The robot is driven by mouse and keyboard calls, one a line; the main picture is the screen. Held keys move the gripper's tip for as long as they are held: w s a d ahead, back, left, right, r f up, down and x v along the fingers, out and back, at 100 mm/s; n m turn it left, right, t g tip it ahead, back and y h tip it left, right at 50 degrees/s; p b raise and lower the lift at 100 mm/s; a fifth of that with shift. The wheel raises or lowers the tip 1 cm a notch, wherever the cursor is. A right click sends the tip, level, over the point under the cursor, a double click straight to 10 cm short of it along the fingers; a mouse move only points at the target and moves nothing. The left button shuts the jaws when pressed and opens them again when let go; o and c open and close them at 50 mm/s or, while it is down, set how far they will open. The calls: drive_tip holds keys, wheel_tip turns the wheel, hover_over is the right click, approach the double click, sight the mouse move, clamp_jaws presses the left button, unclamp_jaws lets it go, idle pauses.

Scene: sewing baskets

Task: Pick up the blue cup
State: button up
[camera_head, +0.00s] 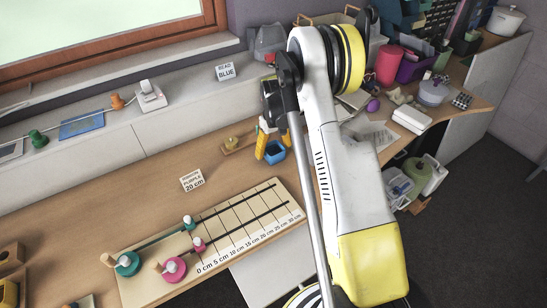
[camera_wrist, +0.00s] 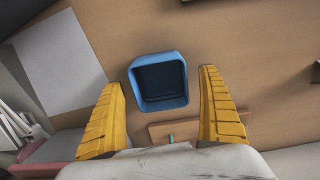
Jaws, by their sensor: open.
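The blue cup (camera_head: 275,152) stands on the wooden table, just right of my gripper's yellow fingers in the head view. In the wrist view the blue cup (camera_wrist: 159,82) shows from above as a squarish, open, empty-looking container. My gripper (camera_head: 264,146) points down beside it, partly hidden by my arm in the head view. In the wrist view my gripper (camera_wrist: 162,95) is open, with one yellow finger to each side of the cup's near part and nothing held. I cannot tell whether the fingers touch the cup.
A ruler board (camera_head: 240,222) with pegs lies in front of the cup. A small wooden block with a yellow knob (camera_head: 232,143) is left of it. White paper (camera_head: 372,134) lies to the right. A card reading 20 cm (camera_head: 192,180) stands on bare table at left.

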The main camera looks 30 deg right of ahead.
drive_tip(key=shift+r, duration=0.1)
drive_tip(key=c, duration=1.1)
